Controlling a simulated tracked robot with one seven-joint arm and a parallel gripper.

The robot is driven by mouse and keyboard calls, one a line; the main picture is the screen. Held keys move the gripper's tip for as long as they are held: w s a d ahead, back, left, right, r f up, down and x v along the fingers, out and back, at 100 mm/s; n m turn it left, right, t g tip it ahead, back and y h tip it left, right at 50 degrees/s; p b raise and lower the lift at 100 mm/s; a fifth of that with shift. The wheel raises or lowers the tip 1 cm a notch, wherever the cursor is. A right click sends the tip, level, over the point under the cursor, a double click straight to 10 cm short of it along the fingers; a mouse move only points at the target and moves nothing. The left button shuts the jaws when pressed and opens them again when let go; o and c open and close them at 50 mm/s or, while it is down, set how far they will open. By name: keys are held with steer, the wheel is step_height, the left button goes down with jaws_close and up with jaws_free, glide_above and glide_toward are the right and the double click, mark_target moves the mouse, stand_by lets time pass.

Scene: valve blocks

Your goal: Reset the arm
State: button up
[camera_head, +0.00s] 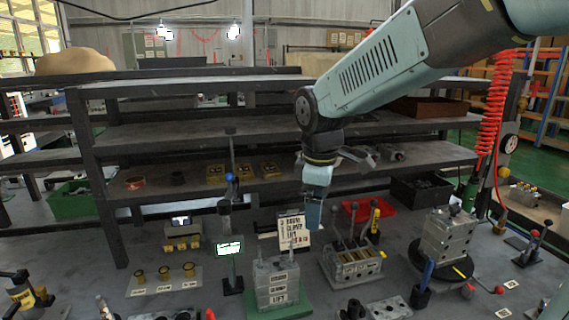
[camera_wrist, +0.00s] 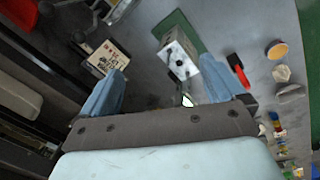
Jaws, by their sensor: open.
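My arm reaches in from the upper right of the head view, and my gripper (camera_head: 313,212) hangs down above the work table, in front of the dark shelf rack. In the wrist view my gripper (camera_wrist: 150,85) shows two blue fingers spread wide with nothing between them. Below and beyond the fingers stands a grey valve block (camera_wrist: 180,55) on a green base. The same block (camera_head: 277,280) stands upright at the front middle in the head view. A white sign (camera_head: 293,230) with dark and red lettering stands behind it, close to the gripper.
A lever valve bank (camera_head: 352,262) stands right of the gripper. A stacked grey block (camera_head: 447,238) is farther right. A red tray (camera_head: 368,209) lies behind. The shelf rack (camera_head: 150,135) spans the back. A red coiled hose (camera_head: 497,110) hangs at right. A small green-screened display (camera_head: 229,249) stands left.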

steer(key=s+d+r+m+t, duration=0.2)
steer(key=s+d+m, duration=0.4)
steer(key=d+m, duration=0.1)
steer(key=s+d+r+m+t, duration=0.2)
steer(key=s+d+m, duration=0.4)
steer(key=d+m, duration=0.2)
steer(key=shift+d+r, duration=0.25)
steer(key=shift+d, duration=0.7)
